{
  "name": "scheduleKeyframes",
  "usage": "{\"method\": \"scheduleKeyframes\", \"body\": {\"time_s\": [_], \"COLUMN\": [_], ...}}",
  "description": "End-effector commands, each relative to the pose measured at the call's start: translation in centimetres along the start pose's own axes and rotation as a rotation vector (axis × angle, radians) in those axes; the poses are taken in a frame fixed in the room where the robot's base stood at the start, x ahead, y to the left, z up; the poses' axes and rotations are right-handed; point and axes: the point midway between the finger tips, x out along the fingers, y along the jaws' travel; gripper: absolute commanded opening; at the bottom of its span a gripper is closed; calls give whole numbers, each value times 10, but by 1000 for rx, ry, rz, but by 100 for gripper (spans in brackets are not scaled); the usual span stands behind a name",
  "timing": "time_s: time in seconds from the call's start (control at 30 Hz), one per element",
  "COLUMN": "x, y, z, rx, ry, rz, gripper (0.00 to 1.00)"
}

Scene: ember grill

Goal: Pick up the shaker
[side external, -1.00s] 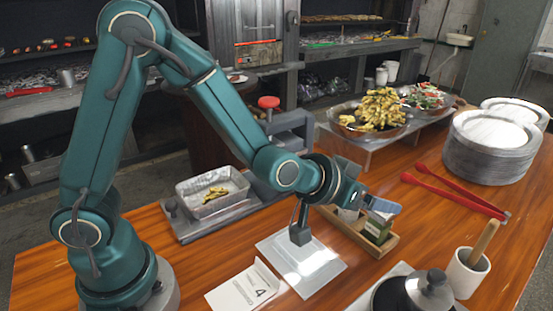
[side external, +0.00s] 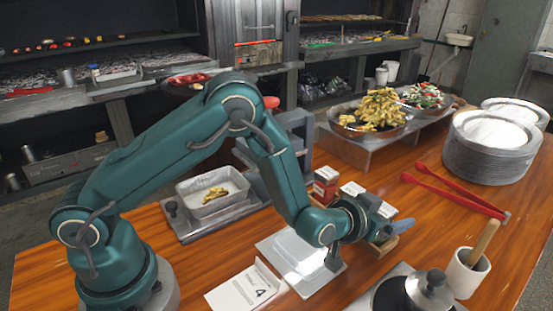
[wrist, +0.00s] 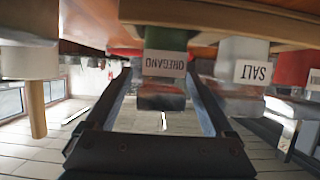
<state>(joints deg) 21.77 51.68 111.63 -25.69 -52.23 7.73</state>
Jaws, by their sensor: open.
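A white shaker labelled SALT (wrist: 252,72) is just to the right, outside the fingers. In the side external view my gripper (side external: 393,226) is low at the wooden rack (side external: 384,249) and hides part of it. A red shaker (side external: 325,184) and a white-topped shaker (side external: 352,188) show behind my wrist.
Red tongs (side external: 450,193) and stacked plates (side external: 490,150) are to the right.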

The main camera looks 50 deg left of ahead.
Motion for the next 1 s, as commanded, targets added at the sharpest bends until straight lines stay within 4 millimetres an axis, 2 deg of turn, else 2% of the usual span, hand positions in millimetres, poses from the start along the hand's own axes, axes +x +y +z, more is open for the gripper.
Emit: {"method": "scheduleKeyframes", "body": {"time_s": [0.2, 0.43, 0.47, 0.6, 0.63, 0.67, 1.0], "x": [10, 10, 10, 10, 10, 10, 9], "y": [-1, 0, 0, 0, 0, 0, 0], "z": [0, 0, 0, 0, 0, 0, -2], "rx": [-1, 0, 0, 0, 0, 0, -1], "ry": [-1, -1, -1, -1, -1, -1, 1], "rz": [-1, 0, 0, 0, 0, 0, 0], "gripper": [88, 88, 84, 30, 19, 12, 12]}}
